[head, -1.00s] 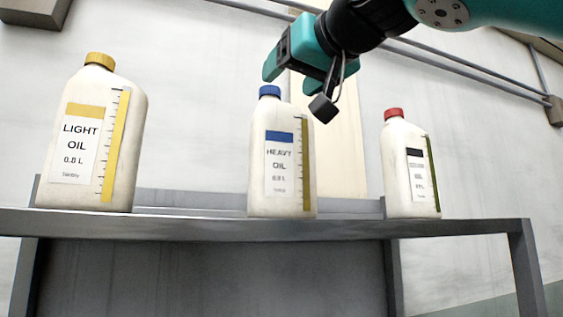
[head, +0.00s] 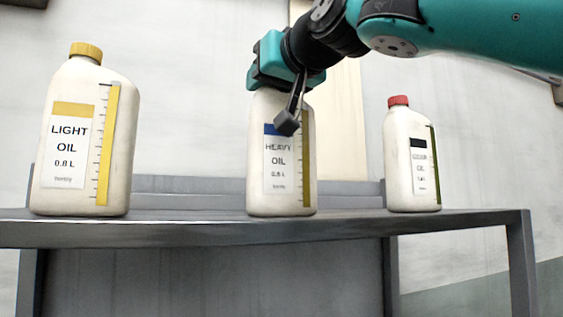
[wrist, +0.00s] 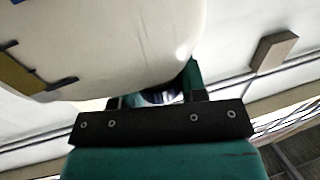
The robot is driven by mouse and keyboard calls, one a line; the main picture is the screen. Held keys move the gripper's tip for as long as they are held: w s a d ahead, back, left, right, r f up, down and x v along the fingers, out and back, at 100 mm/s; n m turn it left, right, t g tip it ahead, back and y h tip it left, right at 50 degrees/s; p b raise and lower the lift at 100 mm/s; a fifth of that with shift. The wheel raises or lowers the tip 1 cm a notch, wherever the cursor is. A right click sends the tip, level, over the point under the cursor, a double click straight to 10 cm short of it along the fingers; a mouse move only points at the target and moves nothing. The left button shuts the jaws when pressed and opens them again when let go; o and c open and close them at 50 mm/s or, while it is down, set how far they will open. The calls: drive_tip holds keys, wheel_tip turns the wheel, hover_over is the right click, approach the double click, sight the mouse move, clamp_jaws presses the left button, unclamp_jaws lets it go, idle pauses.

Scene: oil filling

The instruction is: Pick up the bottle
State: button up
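The white HEAVY OIL bottle (head: 281,165) stands upright in the middle of the shelf. My gripper (head: 270,80) is at its top, and the blue cap is hidden behind the gripper in the head view. In the wrist view the pale bottle body (wrist: 120,45) fills the upper left. There my gripper's fingers (wrist: 158,97) reach to either side of a dark bluish shape that looks like the cap. I cannot tell whether they are closed on it.
A LIGHT OIL bottle (head: 85,140) with a yellow cap stands at the left. A smaller red-capped bottle (head: 411,160) stands at the right. The grey metal shelf (head: 190,228) has bare stretches between bottles. A wall is behind.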

clamp_jaws()
drive_tip(key=shift+r, duration=0.15)
drive_tip(key=shift+r, duration=0.15)
